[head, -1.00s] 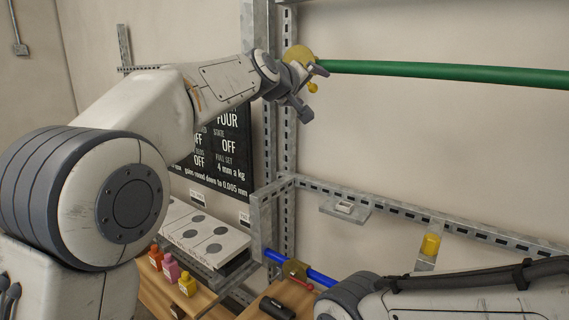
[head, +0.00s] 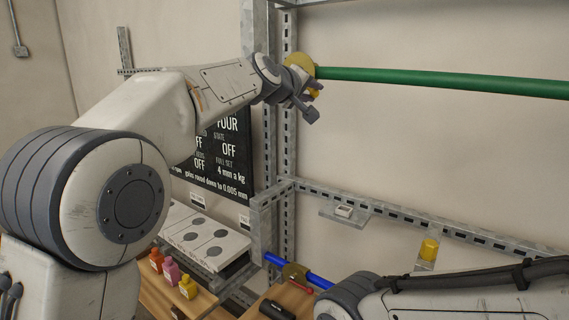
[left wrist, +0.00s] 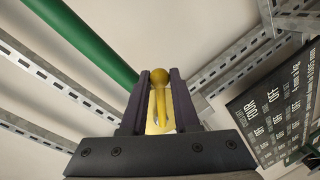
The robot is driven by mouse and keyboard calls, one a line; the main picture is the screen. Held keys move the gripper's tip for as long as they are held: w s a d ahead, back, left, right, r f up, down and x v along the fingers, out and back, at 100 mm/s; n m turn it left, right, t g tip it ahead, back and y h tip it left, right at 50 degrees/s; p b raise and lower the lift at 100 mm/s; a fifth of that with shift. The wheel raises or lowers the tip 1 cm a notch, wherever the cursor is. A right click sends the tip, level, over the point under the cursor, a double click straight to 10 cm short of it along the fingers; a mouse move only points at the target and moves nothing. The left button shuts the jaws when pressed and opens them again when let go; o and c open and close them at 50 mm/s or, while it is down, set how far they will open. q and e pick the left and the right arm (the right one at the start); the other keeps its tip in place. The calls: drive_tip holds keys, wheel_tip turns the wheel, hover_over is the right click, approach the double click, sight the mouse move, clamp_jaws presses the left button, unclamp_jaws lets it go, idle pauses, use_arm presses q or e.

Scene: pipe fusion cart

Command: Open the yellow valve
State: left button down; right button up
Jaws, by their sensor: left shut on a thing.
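The yellow valve has a round brass-coloured body (head: 300,63) at the left end of a green pipe (head: 440,80), high on the metal frame. Its yellow lever (left wrist: 160,100) ends in a ball knob (left wrist: 159,75) that shows between the fingers in the left wrist view. My left gripper (head: 314,90) is shut on this lever, with one dark finger on each side. The gripper and wrist hide part of the valve in the head view. My right arm crosses the lower right of the head view, and its gripper is out of the picture.
A blue pipe (head: 320,280) with another brass-coloured valve (head: 295,272) and a red handle runs low in the frame. Slotted metal rails (head: 400,210) cross the wall. Small bottles (head: 172,273) stand on the wooden bench. A dark board (head: 230,150) hangs behind my left arm.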

use_arm(q)
drive_tip(key=shift+s+r+n, duration=0.1)
drive_tip(key=shift+r+n, duration=0.1)
drive_tip(key=shift+n, duration=0.1)
drive_tip(key=shift+d+r+n+p, duration=0.15)
drive_tip(key=shift+r+n+p, duration=0.3)
drive_tip(key=shift+p, duration=0.25)
drive_tip(key=shift+s+d+r+n+p, duration=0.15)
drive_tip(key=shift+r+n+p, duration=0.15)
drive_tip(key=shift+n+p, duration=0.15)
